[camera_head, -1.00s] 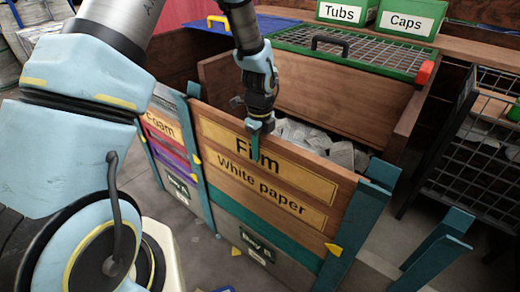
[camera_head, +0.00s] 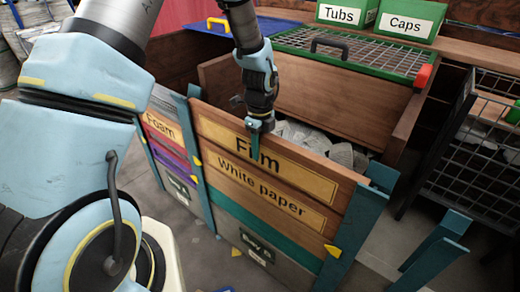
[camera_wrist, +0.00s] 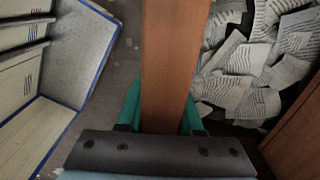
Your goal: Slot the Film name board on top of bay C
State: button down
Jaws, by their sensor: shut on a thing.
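The Film name board (camera_head: 295,166) is a brown wooden plank with a yellow label, above the White paper board (camera_head: 230,183) at the front of a bay marked Bay B (camera_head: 256,246). My gripper (camera_head: 257,142) points down and is shut on the Film board's top edge, near the middle. In the wrist view the board (camera_wrist: 175,60) runs between the two teal fingers of my gripper (camera_wrist: 162,118). The board lies between the teal posts; whether it is fully seated in their slots is unclear. No bay C label is readable.
Teal posts (camera_head: 432,240) stand at the right with open floor around them. A black wire cage (camera_head: 470,150) is behind them. Left is the Foam board (camera_head: 160,127). Grey-white scraps (camera_head: 342,153) lie behind the Film board. Green Tubs and Caps bins (camera_head: 410,18) sit at the back.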

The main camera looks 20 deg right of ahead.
notch_tip(320, 180, up, 19)
jog(key=p, duration=1.4)
